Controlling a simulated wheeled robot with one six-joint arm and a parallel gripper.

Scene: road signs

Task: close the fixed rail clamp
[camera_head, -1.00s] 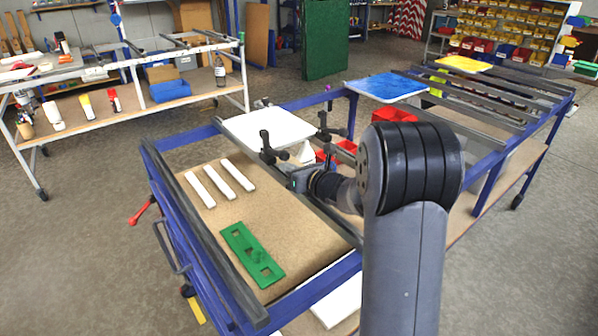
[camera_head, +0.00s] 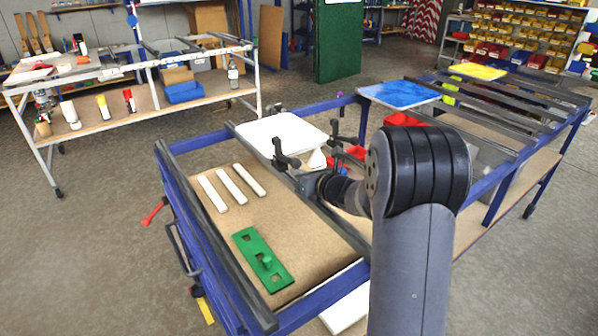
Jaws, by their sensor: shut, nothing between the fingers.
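A black clamp (camera_head: 284,156) with an upright handle stands at the near right corner of the white sign plate (camera_head: 262,131) on the blue table. A second black clamp (camera_head: 335,137) stands at the plate's far right side. I cannot tell which is the fixed rail clamp, or whether either is closed. My gripper (camera_head: 302,184) is shut and empty, low beside the dark rail, just in front of the nearer clamp. Its fingertips are small and partly hidden, and I cannot tell if they touch the clamp. My arm covers the table to the right.
Several white bars (camera_head: 231,187) and a green plate with square holes (camera_head: 262,260) lie on the brown board. A blue plate (camera_head: 400,94) and a yellow plate (camera_head: 477,71) lie farther along the rails.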

